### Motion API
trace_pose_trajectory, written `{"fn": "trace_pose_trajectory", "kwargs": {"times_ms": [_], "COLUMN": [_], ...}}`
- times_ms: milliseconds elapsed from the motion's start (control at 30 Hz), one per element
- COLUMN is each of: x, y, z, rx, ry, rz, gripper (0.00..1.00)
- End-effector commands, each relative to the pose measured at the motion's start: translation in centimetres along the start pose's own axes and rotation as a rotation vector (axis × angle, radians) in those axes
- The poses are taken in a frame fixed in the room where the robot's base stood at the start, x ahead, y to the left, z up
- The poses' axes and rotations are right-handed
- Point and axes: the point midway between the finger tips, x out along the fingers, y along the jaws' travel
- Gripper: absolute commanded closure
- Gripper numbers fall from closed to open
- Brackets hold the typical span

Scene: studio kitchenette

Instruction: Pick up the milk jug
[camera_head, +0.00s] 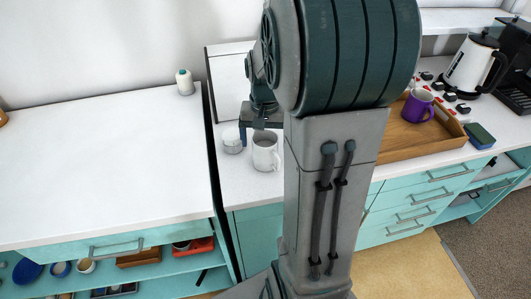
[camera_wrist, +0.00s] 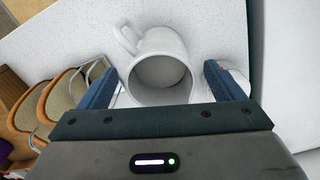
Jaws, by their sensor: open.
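A white jug (camera_head: 266,155) with one handle stands upright on the white counter, partly behind my arm; I take it to be the milk jug. In the wrist view the white jug (camera_wrist: 160,45) shows its open, empty-looking mouth, with its handle at the upper left. My gripper (camera_wrist: 160,75) is open, with one blue finger on either side of the jug's mouth. Gaps show between the fingers and the jug, and nothing is held. In the head view my gripper (camera_head: 261,128) is just above and behind the jug, partly hidden by my arm.
A small white round item (camera_head: 232,141) stands close left of the jug. A wooden tray (camera_head: 400,145) with a purple mug (camera_head: 418,106) is to the right. A kettle (camera_head: 472,66) stands farther right. The left worktop (camera_head: 100,160) is mostly clear.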

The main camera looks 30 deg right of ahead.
Motion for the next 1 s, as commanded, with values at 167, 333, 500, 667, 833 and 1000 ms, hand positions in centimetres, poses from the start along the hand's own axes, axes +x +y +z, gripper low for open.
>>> {"fn": "trace_pose_trajectory", "kwargs": {"times_ms": [167, 333, 500, 667, 833, 1000], "x": [2.7, 3.8, 3.8, 3.8, 3.7, 3.5], "y": [0.0, 0.0, 0.0, 0.0, 0.0, 0.0], "z": [-0.2, -0.2, -0.2, -0.2, -0.3, -0.3], "rx": [0.001, 0.000, 0.000, 0.000, 0.000, 0.000], "ry": [-0.005, -0.001, 0.000, 0.000, 0.001, 0.002], "rz": [0.001, 0.000, 0.000, 0.000, 0.000, 0.000], "gripper": [0.12, 0.12, 0.12, 0.51, 0.72, 0.72]}}
